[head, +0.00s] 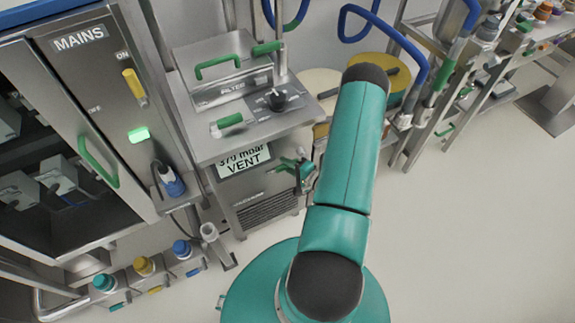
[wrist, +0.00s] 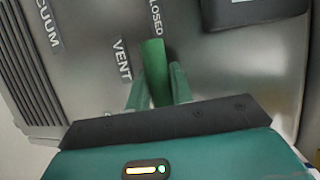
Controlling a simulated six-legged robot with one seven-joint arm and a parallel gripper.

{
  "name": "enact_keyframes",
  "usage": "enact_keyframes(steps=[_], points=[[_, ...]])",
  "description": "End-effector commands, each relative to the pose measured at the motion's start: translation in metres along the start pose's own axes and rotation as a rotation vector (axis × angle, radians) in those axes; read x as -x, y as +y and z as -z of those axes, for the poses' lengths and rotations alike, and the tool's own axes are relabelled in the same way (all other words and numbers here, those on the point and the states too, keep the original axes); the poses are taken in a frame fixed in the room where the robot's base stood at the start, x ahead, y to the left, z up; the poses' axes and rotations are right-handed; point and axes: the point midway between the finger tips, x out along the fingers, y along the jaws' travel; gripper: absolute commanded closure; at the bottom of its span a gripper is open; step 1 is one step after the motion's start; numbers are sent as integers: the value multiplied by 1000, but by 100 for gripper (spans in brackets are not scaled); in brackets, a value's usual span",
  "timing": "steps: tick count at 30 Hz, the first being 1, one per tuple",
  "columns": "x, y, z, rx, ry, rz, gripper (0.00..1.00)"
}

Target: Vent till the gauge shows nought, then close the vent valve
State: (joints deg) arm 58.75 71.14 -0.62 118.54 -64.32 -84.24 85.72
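The gauge is a lit display (head: 243,161) on the front of the steel machine, partly cut off at its top edge. It reads about 370 mbar, with VENT below. The vent valve handle (wrist: 153,68) is a green bar in the wrist view, with the VENT label (wrist: 122,58) to its left and the CLOSED label (wrist: 155,16) just beyond its far end. My gripper (wrist: 156,82) has one finger against each side of the handle and appears shut on it. In the head view my gripper (head: 303,172) is at the machine's front, right of the display; the handle is mostly hidden there.
The machine's top carries a lid with a green handle (head: 218,67), a black knob (head: 277,100) and a green lever (head: 230,121). A MAINS cabinet (head: 85,80) stands at left. The floor at right is clear.

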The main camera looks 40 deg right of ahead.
Motion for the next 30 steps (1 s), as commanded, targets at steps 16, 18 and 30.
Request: enact_keyframes(steps=[16, 18, 30], points=[[0, 3, 0, 45, 11, -18, 100], [-1, 5, 1, 73, 16, -29, 100], [-2, 27, 7, 355, 78, -148, 100]])
